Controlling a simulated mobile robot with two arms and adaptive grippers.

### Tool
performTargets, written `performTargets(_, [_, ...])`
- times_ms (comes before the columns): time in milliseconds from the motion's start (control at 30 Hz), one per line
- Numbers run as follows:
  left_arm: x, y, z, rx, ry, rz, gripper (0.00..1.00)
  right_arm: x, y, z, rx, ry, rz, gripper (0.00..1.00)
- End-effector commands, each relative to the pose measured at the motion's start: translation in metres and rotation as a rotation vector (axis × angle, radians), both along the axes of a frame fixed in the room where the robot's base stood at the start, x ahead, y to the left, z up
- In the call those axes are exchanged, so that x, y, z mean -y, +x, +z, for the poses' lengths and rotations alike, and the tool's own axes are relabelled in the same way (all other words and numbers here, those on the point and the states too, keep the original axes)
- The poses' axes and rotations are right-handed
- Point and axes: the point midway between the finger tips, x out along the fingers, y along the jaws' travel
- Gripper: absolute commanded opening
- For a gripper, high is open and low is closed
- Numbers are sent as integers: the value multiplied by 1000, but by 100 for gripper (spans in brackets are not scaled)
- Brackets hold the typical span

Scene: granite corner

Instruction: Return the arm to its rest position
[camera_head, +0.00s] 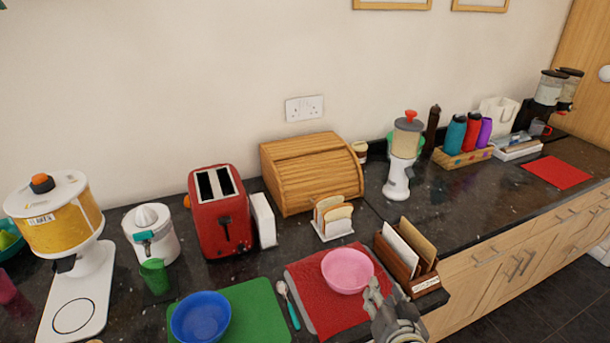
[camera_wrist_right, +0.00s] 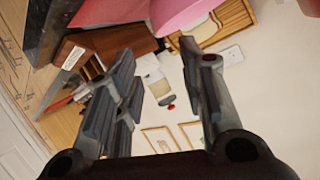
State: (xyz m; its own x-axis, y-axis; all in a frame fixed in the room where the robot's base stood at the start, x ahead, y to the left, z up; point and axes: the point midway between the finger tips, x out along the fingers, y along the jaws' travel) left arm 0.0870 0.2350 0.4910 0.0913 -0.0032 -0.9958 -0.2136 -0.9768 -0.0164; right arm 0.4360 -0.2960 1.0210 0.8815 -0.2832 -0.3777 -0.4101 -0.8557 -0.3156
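My right gripper (camera_head: 388,308) is at the bottom of the head view, just in front of and to the right of the pink bowl (camera_head: 347,270). In the right wrist view its two fingers (camera_wrist_right: 163,75) are spread apart with nothing between them. The pink bowl also shows in the wrist view (camera_wrist_right: 182,12), beyond the fingers at the top edge. The bowl sits on the red mat (camera_head: 307,293), apart from the fingers as far as I can tell. My left gripper is in neither view.
A wooden letter holder (camera_head: 408,262) stands close to the right of my right gripper. A blue bowl (camera_head: 201,317) rests on a green mat (camera_head: 258,310) beside a spoon (camera_head: 288,305). A toaster (camera_head: 219,212), bread box (camera_head: 310,172) and toast rack (camera_head: 334,218) stand behind.

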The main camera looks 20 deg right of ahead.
Motion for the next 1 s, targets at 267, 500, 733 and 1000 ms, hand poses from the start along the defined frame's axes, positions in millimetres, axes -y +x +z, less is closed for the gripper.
performTargets(267, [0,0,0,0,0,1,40,-11,-25,-30,-198,-51,56,37])
performTargets(500, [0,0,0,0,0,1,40,-51,-95,-84,-621,-149,332,37])
performTargets(733, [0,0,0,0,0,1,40,-89,-162,-105,-890,-207,667,37])
performTargets(1000, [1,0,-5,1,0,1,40,-94,-153,-184,-941,-207,703,37])
